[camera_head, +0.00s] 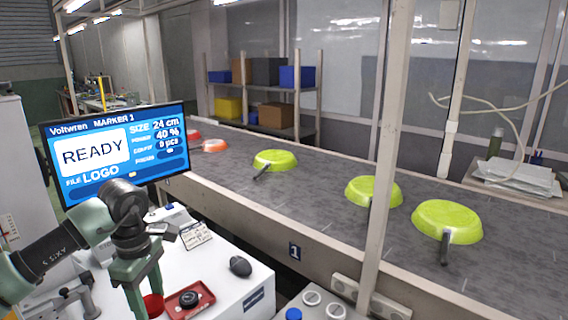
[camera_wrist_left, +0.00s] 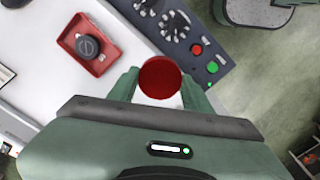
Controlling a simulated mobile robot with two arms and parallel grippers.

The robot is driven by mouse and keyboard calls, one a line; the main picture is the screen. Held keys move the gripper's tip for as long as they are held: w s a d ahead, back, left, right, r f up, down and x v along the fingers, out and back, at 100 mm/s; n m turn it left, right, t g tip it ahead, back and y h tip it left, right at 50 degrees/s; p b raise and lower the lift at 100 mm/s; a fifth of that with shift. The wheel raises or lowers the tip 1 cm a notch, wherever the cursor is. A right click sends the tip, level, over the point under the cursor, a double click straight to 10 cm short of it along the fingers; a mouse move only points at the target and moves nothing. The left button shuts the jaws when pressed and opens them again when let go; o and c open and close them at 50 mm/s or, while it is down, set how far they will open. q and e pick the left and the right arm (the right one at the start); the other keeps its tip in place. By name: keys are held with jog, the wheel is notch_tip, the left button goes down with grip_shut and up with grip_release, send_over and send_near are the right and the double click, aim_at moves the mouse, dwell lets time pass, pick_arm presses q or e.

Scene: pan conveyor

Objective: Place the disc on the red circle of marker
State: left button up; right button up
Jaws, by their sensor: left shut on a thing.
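My left gripper (camera_head: 143,300) reaches down over the white machine top at the lower left of the head view. In the left wrist view, its two green fingers (camera_wrist_left: 160,88) are shut on the sides of a dark red disc (camera_wrist_left: 162,77). The disc's red edge (camera_head: 153,305) also shows between the fingers in the head view. I cannot make out a separate red circle on the marker; the gripper and disc hide part of the top. The marker's screen (camera_head: 118,150) reads READY. My right gripper is not in view.
A red tray (camera_wrist_left: 70,40) holding a black round piece (camera_wrist_left: 87,45) lies beside the gripper. A panel with dials and red and green buttons (camera_wrist_left: 212,67) is on the other side. A black mouse (camera_head: 240,266) sits nearby. Lime pans (camera_head: 448,221) lie on the conveyor (camera_head: 300,205) behind.

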pick_arm(q)
jog(key=s+d+f+m, duration=0.2)
jog(key=s+d+m, duration=0.2)
jog(key=s+m, duration=0.4)
jog(key=s+d+f+m, duration=0.1)
jog(key=s+d+m, duration=0.4)
jog(key=s+m, duration=0.3)
jog(key=shift+s+d+f+m+p, duration=0.3)
jog(key=shift+s+f, duration=0.1)
jog(key=shift+s, duration=0.3)
